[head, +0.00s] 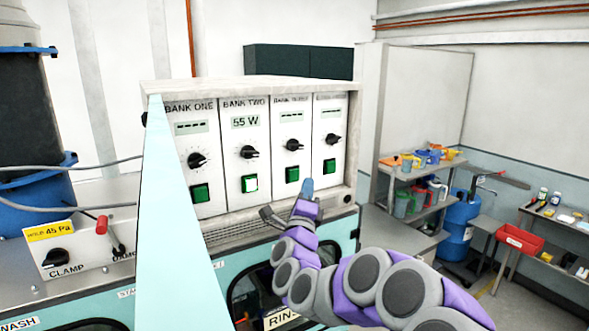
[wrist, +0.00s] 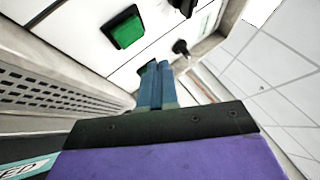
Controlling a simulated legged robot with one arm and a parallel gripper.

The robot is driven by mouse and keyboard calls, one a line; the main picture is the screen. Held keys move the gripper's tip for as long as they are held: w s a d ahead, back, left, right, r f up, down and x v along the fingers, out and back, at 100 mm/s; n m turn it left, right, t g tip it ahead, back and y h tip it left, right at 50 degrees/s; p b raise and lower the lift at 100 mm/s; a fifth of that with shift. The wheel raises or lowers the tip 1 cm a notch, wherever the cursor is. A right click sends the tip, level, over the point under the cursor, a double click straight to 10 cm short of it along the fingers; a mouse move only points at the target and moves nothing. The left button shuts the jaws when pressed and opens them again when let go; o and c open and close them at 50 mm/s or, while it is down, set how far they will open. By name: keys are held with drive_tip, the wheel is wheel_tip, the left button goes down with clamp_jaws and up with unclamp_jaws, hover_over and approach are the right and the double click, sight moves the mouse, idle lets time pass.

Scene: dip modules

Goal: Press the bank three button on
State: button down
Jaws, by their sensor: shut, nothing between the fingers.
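The panel (head: 232,207) has several bank columns, each with a display, a black knob and a green button. The third column has the bank three button (head: 292,174), dark green, under a display of dashes. That button seems to be the nearer green one in the wrist view (wrist: 127,31). My gripper (head: 307,184) is shut and empty, its blue fingers just below and right of that button in the head view. In the wrist view the fingers (wrist: 158,82) partly cover another green button (wrist: 146,70), apparently the fourth column's. Contact with the panel cannot be told.
The bank one button (head: 199,193) is dark green. A clamp box (head: 75,257) with a red-tipped lever stands left. Shelves (head: 415,185) and a red bin (head: 518,238) stand right.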

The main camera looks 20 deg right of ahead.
sight(293, 175)
drive_tip(key=w, duration=0.3)
drive_tip(key=shift+a, duration=0.35)
drive_tip(key=shift+w+r+b, duration=0.1)
drive_tip(key=shift+w+b, duration=0.15)
drive_tip(key=shift+b, duration=0.4)
idle(1.7)
drive_tip(key=shift+w+a, duration=0.15)
drive_tip(key=shift+w, duration=0.3)
idle(0.5)
drive_tip(key=shift+s+b, duration=0.15)
drive_tip(key=shift+b, duration=0.3)
drive_tip(key=shift+s+b, duration=0.55)
drive_tip(key=shift+s, duration=0.15)
drive_tip(key=shift+d, duration=0.2)
